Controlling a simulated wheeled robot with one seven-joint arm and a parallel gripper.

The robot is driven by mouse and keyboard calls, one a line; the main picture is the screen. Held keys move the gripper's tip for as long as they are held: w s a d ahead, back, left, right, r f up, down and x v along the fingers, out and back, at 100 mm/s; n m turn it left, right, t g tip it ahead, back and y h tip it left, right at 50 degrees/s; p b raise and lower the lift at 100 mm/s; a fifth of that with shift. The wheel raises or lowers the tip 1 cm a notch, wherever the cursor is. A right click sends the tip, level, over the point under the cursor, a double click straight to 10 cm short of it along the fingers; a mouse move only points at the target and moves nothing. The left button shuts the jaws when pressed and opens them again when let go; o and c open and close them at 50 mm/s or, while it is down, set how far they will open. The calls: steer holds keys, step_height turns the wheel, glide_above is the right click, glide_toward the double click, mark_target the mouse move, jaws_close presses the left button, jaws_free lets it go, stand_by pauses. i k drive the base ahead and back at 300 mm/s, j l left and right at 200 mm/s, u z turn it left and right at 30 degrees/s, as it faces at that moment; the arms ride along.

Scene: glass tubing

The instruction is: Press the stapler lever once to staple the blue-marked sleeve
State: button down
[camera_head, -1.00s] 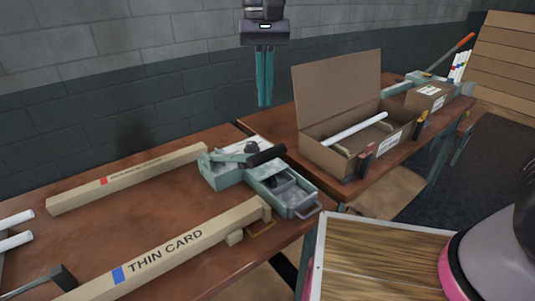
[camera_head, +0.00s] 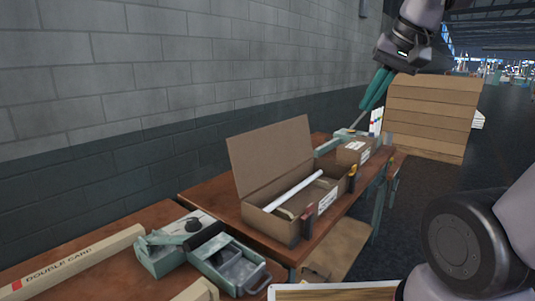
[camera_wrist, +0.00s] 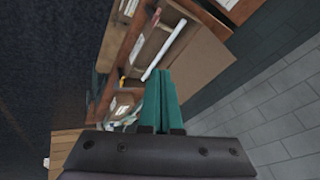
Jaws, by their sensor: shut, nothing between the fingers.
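The stapler (camera_head: 160,257) is a worn pale-green metal device on the near table, with a black-gripped lever (camera_head: 204,236) over it and a tray with a pull handle at its right. Only the tan end of the nearer sleeve (camera_head: 197,291) shows at the bottom edge in the head view; its blue mark is out of view. My gripper (camera_head: 366,107) is high at the upper right, well away from the stapler, its teal fingers together and empty. The fingers also show in the wrist view (camera_wrist: 160,76), pointing toward the far table.
A red-marked sleeve (camera_head: 75,263) lies left of the stapler. An open cardboard box (camera_head: 272,226) holding a white tube (camera_head: 294,192) stands on the farther table. A brick wall runs along the left.

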mark_target(189, 243)
steer(key=l+u, duration=0.15)
steer(key=u, duration=0.25)
steer(key=l+u, duration=0.2)
steer(key=u, duration=0.2)
steer(key=l+u, duration=0.2)
steer(key=u, duration=0.2)
